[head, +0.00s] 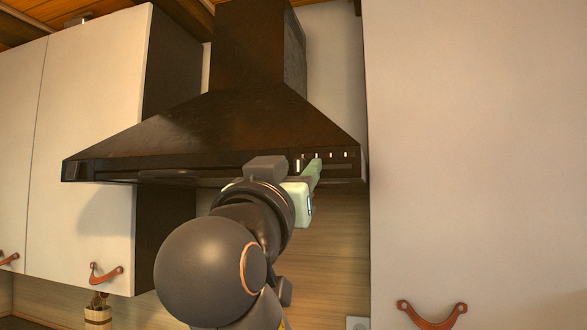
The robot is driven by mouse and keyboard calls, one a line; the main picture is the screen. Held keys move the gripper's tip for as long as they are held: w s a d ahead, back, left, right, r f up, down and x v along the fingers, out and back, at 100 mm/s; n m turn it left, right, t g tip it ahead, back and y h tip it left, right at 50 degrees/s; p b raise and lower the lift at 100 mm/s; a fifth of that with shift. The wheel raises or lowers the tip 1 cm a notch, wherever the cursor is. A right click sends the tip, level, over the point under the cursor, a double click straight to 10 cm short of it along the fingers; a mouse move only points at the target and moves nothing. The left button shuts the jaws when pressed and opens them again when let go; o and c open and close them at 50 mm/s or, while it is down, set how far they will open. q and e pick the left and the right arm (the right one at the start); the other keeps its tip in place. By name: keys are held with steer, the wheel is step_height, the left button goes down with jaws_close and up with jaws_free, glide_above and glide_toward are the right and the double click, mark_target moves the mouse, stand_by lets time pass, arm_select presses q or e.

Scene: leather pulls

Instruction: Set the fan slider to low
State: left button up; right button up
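A dark range hood (210,130) hangs on the wall between pale cabinets. Its front rim carries a control strip at the right end, with several small white marks in a row. A small upright white piece (298,166) sits at the left of this strip; it looks like the fan slider, but it is too small to be sure. My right gripper (316,167) reaches up to the strip, its pale green finger just right of the white piece and covering part of the strip. I cannot tell whether it touches anything or how wide its fingers are. My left gripper is out of view.
A large pale cabinet door (480,150) with a leather pull (432,316) stands close to the right of the hood. Pale cabinets (85,140) with leather pulls hang at the left. A small potted plant (98,314) and a wall socket (358,323) show below.

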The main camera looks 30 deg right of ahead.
jaws_close()
stand_by(1.2)
